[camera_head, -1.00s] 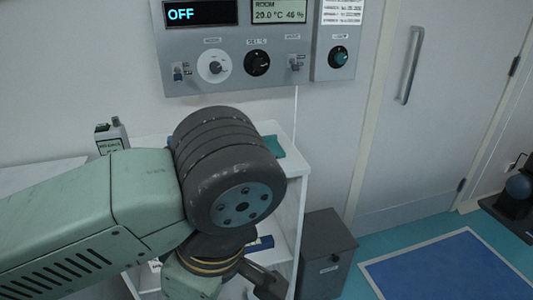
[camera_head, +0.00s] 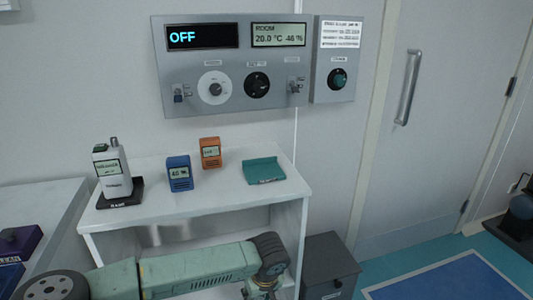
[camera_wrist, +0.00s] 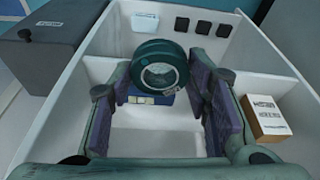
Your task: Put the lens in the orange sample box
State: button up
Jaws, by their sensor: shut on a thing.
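The lens (camera_wrist: 160,52) is a round glass in a thick dark teal ring. In the wrist view it sits between the purple-padded fingers of my gripper (camera_wrist: 165,82), which is shut on it. The lens is held over a white shelf unit's interior, with a small blue box (camera_wrist: 152,98) behind and below it. No open orange sample box is clear in either view. A small orange box with a display (camera_head: 210,152) stands on the white cabinet top; I cannot tell if it is the sample box.
The cabinet top (camera_head: 225,196) also holds a blue display box (camera_head: 180,173), a white meter (camera_head: 112,172) and a teal tray (camera_head: 263,170). A grey bin (camera_head: 328,264) stands to its right. A brown labelled box (camera_wrist: 264,118) lies right of my gripper in the wrist view.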

notch_tip(320, 180, down, 17)
jog(key=s+d+m+h, duration=0.1)
jog(key=s+d+m, duration=0.1)
jog(key=m, duration=0.2)
jog(key=shift+m, duration=0.3)
